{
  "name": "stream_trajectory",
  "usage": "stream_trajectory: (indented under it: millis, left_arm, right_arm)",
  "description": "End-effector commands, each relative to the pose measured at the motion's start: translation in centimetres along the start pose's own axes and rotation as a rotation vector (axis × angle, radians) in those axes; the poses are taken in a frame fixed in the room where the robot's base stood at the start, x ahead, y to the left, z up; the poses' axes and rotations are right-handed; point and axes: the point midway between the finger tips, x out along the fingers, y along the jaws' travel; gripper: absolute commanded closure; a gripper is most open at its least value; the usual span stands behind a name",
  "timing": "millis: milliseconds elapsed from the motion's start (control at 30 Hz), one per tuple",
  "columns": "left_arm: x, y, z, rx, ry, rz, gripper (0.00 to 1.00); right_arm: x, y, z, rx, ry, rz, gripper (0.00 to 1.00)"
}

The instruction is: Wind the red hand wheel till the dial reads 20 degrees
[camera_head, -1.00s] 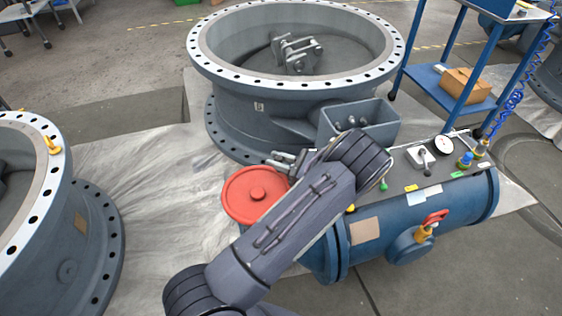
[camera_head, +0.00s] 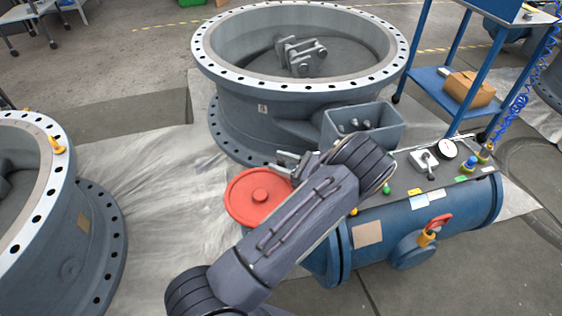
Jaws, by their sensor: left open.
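The red hand wheel (camera_head: 258,197) is a flat red disc with a raised hub, on the left end of the blue actuator cylinder (camera_head: 420,217). My left gripper (camera_head: 284,166) is at the wheel's far right rim. It is open; my own forearm covers part of it and the wheel's right side, so I cannot tell whether it touches the rim. The dial (camera_head: 446,150) is a small white round gauge on the panel at the right; its reading is too small to tell. My right gripper is not in view.
A large grey valve body (camera_head: 262,115) stands behind the wheel, with an open grey box (camera_head: 368,125) on its side. Another flanged valve (camera_head: 92,235) stands at the left. A blue cart (camera_head: 440,88) carries a cardboard box (camera_head: 468,89). Plastic sheeting covers the floor between the valves.

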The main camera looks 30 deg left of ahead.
Motion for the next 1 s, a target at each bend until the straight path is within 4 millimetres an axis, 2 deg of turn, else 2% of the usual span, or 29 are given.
stream_trajectory:
  millis: [400, 567, 800, 933, 1000]
  left_arm:
    - [-6.4, -0.1, 0.0, -0.002, 0.0, -0.004, 0.58]
    - [-7.5, -0.1, 0.0, 0.0, 0.0, -0.003, 0.58]
    - [-7.5, -0.1, 0.0, 0.0, 0.0, -0.002, 0.58]
    - [-7.8, 0.1, 0.4, -0.002, 0.036, 0.008, 0.73]
    - [-8.4, 0.5, 1.0, -0.007, 0.115, 0.028, 0.82]
  right_arm:
    - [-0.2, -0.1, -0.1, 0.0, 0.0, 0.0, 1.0]
    - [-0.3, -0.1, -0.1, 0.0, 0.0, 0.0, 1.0]
    - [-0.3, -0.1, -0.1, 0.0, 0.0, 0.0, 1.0]
    - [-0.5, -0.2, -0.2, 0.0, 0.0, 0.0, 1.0]
    - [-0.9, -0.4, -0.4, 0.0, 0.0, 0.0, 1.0]
